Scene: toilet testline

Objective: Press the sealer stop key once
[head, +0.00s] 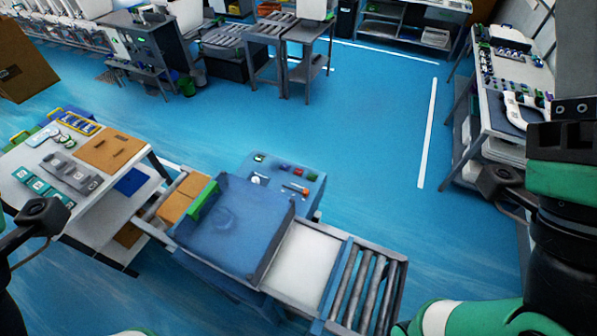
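The sealer appears to be the blue machine (232,232) in the lower middle, set in a conveyor line. A lighter blue control panel (275,176) sits on its far side. The panel carries a small red key (284,167), bluish keys beside it, a pale round part and a reddish-orange strip. Their labels are too small to read, so I cannot tell which is the stop key. Parts of my arms show at the left and right edges, both apart from the panel.
A roller conveyor (366,290) extends right of the sealer; cardboard pieces (184,198) lie on its left. A worktable (150,168) with trays and small parts stands left. Another loaded bench (490,120) stands right. Blue floor behind the panel is clear.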

